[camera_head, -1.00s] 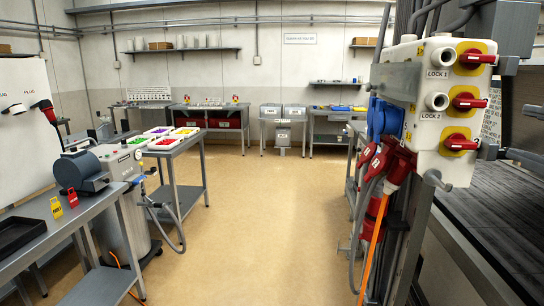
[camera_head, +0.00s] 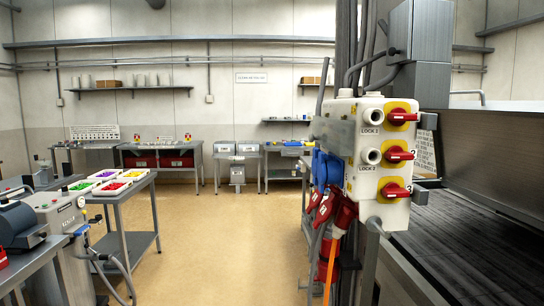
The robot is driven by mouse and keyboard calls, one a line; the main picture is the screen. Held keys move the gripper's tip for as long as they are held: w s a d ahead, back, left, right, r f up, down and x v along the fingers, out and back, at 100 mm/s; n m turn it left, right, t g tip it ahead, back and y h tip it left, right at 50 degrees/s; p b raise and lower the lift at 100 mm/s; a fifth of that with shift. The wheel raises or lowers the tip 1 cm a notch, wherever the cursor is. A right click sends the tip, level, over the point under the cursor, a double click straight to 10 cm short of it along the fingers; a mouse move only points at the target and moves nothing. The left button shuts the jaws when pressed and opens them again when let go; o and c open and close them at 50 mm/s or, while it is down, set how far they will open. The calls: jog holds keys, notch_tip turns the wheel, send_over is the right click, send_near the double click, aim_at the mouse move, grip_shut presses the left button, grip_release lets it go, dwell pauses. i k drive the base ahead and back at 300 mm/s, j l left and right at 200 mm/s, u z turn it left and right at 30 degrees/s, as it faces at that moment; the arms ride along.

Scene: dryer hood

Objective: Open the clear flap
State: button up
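I cannot make out a clear flap for certain in the head view. A white electrical box (camera_head: 372,184) with several red rotary switches on yellow plates stands right of centre. Blue sockets (camera_head: 327,168) and red plugs (camera_head: 325,208) are on its left side. My gripper is not in view, so its state and its place relative to the flap do not show.
A grey bench (camera_head: 62,256) and a small table with trays of coloured parts (camera_head: 106,181) stand at left. A dark slatted surface (camera_head: 462,245) lies at right. Benches (camera_head: 185,149) line the back wall. The brown floor (camera_head: 215,245) in the middle is clear.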

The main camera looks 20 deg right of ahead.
aim_at(318, 134)
jog(key=i+j+u, duration=0.15)
jog(key=u, duration=0.35)
jog(key=i+u, duration=0.3)
jog(key=u, duration=0.15)
jog(key=i+u, duration=0.25)
jog(key=u, duration=0.25)
